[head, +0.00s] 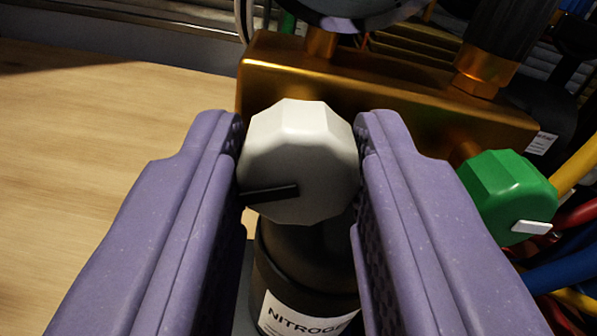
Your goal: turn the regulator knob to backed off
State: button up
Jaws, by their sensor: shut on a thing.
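The regulator knob appears to be the white faceted knob (302,150) at the front of the brass block (380,95). A black pointer mark on it points left and slightly down. My gripper (300,150) has purple fingers on the left and right sides of this knob and is shut on it. A green faceted knob (505,190) with a white pointer mark sits to the right, outside my right finger. The white knob's far side and stem are hidden.
A dark bottle with a label reading "NITROG..." (305,285) stands below the white knob. A round gauge (345,8) is cut off at the top. A black cylinder (510,35) rises at upper right. Coloured hoses (570,240) crowd the right. Wooden surface (90,160) at left is clear.

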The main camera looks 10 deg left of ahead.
jog(key=n+p, duration=0.1)
jog(key=n, duration=0.3)
jog(key=n+p, duration=0.1)
jog(key=n, duration=0.2)
jog(key=shift+n, duration=0.4)
jog(key=n+p, duration=0.1)
jog(key=n, duration=0.2)
jog(key=shift+n, duration=0.3)
jog(key=n+p, duration=0.2)
jog(key=n, duration=0.2)
jog(key=shift+n, duration=0.3)
jog(key=n, duration=0.4)
jog(key=shift+p, duration=0.4)
jog(key=n, duration=0.4)
jog(key=shift+f, duration=0.1)
jog(key=n, duration=0.3)
jog(key=shift+n, duration=0.3)
jog(key=shift+n+b, duration=0.35)
jog(key=shift+n, duration=1.45)
